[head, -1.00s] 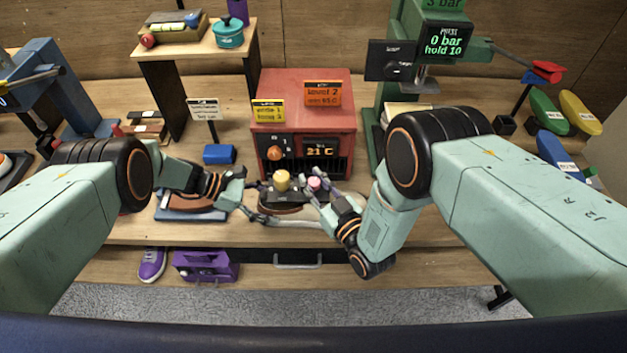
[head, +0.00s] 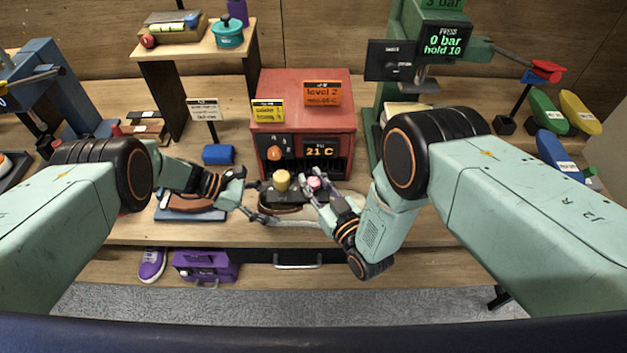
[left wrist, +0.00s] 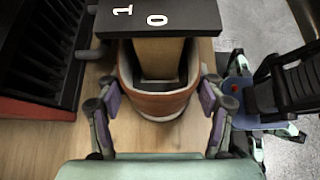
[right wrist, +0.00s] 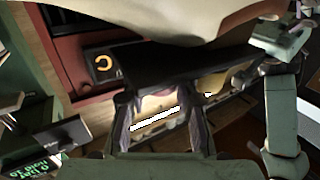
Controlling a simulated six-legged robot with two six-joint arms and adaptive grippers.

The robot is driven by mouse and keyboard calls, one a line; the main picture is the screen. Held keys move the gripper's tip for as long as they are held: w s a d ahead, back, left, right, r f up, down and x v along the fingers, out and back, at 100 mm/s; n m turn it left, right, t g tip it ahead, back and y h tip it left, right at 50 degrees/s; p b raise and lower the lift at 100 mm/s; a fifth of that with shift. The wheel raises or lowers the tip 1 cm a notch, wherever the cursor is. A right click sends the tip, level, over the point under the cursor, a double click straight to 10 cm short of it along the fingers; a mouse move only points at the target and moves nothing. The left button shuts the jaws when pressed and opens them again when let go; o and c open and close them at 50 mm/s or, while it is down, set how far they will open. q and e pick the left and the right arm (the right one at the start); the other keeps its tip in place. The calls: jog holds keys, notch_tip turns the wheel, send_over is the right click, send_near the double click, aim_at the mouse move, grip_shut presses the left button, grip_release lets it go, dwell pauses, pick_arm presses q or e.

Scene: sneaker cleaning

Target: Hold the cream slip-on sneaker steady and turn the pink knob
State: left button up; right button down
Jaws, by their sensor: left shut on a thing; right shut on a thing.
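The cream slip-on sneaker (head: 297,222) lies in front of the red heater box, mostly hidden under a black plate (head: 288,197) with a yellow knob (head: 282,180) and the pink knob (head: 315,183). My left gripper (head: 256,202) is shut on the sneaker's heel end. In the left wrist view its fingers (left wrist: 160,88) flank the heel (left wrist: 160,106), which shows reddish-brown with a pale post in the opening. My right gripper (head: 318,190) is shut on the pink knob. In the right wrist view its fingers (right wrist: 158,95) flank the pinkish knob, mostly hidden between them.
The red heater box (head: 303,112), with an orange dial and a "21 C" display, stands just behind. A green press (head: 400,100) stands at right and a wooden stand (head: 160,70) at left. A brown shoe on a blue tray (head: 190,217) lies left. A purple case (head: 205,266) is on the lower shelf.

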jog(key=c, duration=1)
grip_release()
jog(key=shift+s, duration=0.1)
jog(key=v, duration=1.1)
jog(key=shift+s+d, duration=0.25)
jog(key=shift+s, duration=0.1)
jog(key=shift+d, duration=0.1)
